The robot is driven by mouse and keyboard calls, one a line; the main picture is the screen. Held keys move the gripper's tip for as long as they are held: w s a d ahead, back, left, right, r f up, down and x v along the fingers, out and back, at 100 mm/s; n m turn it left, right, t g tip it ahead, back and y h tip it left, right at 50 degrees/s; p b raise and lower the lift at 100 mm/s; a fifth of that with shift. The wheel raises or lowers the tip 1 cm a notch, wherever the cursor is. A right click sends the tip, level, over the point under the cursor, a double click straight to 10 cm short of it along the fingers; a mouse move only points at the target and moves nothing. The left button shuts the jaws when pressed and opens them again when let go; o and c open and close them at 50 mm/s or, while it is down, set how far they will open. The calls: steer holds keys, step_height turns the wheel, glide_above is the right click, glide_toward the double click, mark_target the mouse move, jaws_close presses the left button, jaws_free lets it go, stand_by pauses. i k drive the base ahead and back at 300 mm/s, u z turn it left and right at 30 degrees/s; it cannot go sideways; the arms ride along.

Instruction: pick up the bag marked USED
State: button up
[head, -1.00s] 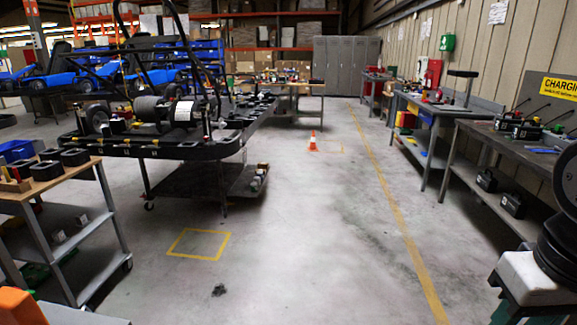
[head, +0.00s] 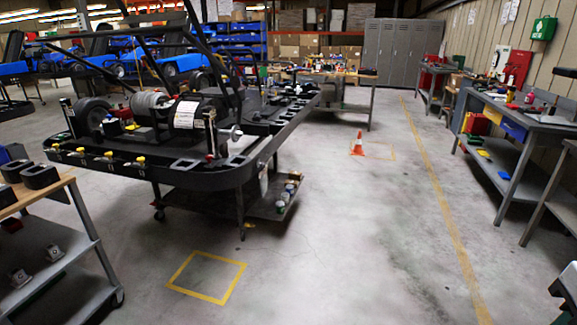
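I see no bag marked USED that I can make out in the head view. My gripper is not in view. Small items crowd the benches and the kart stand, too small to read any marking on them.
A kart stand (head: 190,172) with a black frame fills the left middle. A wooden-topped cart (head: 75,232) stands at the near left. Workbenches (head: 520,122) line the right wall. An orange cone (head: 358,145) stands on the floor.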

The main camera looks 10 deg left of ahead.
mark_target(262, 175)
steer(key=i, duration=1.45)
steer(key=u, duration=2.4)
steer(key=i, duration=2.35)
steer(key=z, duration=2)
